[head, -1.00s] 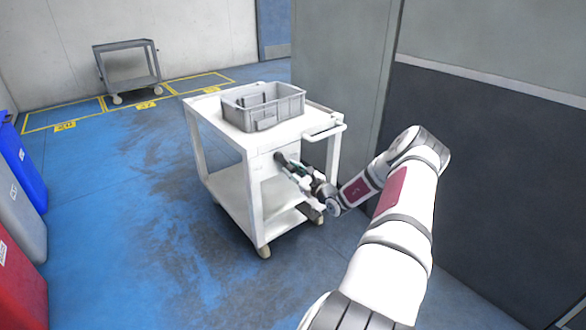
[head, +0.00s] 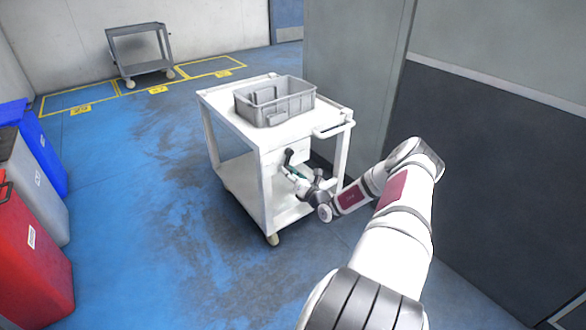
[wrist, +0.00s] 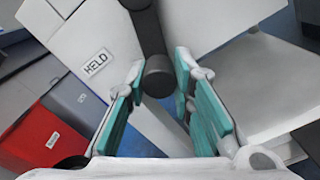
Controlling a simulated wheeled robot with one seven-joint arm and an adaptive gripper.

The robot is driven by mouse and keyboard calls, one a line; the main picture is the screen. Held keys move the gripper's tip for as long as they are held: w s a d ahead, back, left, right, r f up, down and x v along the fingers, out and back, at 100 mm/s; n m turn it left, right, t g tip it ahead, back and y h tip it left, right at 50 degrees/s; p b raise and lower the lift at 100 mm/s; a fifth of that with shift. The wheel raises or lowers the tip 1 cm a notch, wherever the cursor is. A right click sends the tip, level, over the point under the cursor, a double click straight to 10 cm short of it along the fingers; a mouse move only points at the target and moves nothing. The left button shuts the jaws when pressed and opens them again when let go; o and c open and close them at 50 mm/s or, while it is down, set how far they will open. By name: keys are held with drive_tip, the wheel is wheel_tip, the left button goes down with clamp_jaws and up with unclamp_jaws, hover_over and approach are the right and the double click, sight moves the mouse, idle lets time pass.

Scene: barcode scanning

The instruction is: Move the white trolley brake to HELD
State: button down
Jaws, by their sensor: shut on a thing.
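The white trolley (head: 262,195) stands in the middle of the head view. Its brake lever is a dark bar with a round knob, on the end panel below the push handle; the lever (head: 288,157) is small there. In the wrist view the brake lever's knob (wrist: 158,76) lies between the teal finger pads. My gripper (wrist: 160,70) is shut on the brake lever near its knob. My gripper also shows against the trolley's end panel in the head view (head: 291,171). A HELD label (wrist: 97,62) is on the white panel left of the lever.
A grey crate (head: 274,114) sits on the trolley top. The push handle (head: 333,130) juts out above my arm. A grey wall panel (head: 350,75) stands close on the right. Red (head: 30,245), grey and blue bins line the left. A grey cart (head: 140,50) is far back. Blue floor is open at left.

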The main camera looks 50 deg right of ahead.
drive_tip(key=shift+w+a+r+m+p, duration=0.1)
drive_tip(key=shift+a+r+m+p, duration=0.1)
drive_tip(key=shift+a+m+p, duration=0.4)
drive_tip(key=shift+w+a+r+m+p, duration=0.15)
drive_tip(key=shift+r+m, duration=0.1)
drive_tip(key=shift+m, duration=0.6)
drive_tip(key=shift+w+a+r+m+p, duration=0.1)
drive_tip(key=shift+a+r+m+p, duration=0.1)
drive_tip(key=shift+a+m+p, duration=0.4)
drive_tip(key=shift+m, duration=0.25)
drive_tip(key=c, duration=1.4)
unclamp_jaws()
drive_tip(key=shift+r, duration=0.1)
drive_tip(key=shift+s, duration=0.2)
approach(277, 167)
drive_tip(key=v, duration=0.6)
drive_tip(key=shift+r, duration=0.1)
